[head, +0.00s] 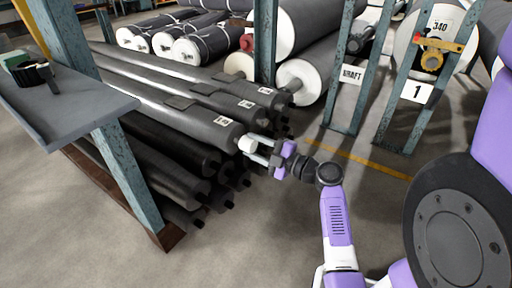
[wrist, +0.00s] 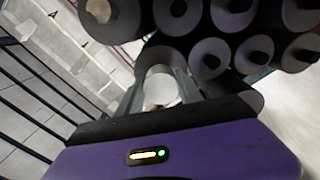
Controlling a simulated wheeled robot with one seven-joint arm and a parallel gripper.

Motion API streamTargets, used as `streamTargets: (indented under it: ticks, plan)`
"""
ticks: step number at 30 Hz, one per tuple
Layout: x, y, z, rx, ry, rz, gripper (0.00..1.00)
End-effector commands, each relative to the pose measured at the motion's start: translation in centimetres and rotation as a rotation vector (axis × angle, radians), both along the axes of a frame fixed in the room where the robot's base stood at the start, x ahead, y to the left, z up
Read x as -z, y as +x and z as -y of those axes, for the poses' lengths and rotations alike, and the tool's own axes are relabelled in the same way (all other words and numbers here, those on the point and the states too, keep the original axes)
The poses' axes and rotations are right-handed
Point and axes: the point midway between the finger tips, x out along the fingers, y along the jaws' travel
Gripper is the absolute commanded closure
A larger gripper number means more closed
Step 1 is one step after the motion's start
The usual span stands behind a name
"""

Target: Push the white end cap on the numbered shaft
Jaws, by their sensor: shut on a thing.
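My gripper (head: 259,149) is shut on a small white end cap (head: 247,143), which sits between its fingertips. The cap is right at the near end of a long grey shaft (head: 180,112) with a white number label (head: 223,121); the number is too small to read surely. I cannot tell whether the cap touches the shaft's end stub or is partly over it, because cap and fingers hide the stub. In the wrist view the pale cap (wrist: 161,88) shows between the two fingers, just below a grey roll end.
More labelled grey shafts (head: 246,104) lie behind, and dark rolls with bare stubs (head: 190,191) lie below. A grey shelf (head: 62,103) and a blue-green post (head: 129,172) stand at left. White rolls and posts stand at the back. The floor (head: 255,235) in front is clear.

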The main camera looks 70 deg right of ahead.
Motion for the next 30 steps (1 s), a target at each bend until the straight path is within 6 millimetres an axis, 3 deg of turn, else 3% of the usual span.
streamTargets:
  ticks: [27,28,30]
  plan:
    - [0.0,2.4,0.6,0.0,0.0,0.001,0.96]
    - [0.0,2.4,0.6,0.0,0.0,0.001,0.52]
    - [0.0,2.4,0.6,0.0,0.0,0.001,0.38]
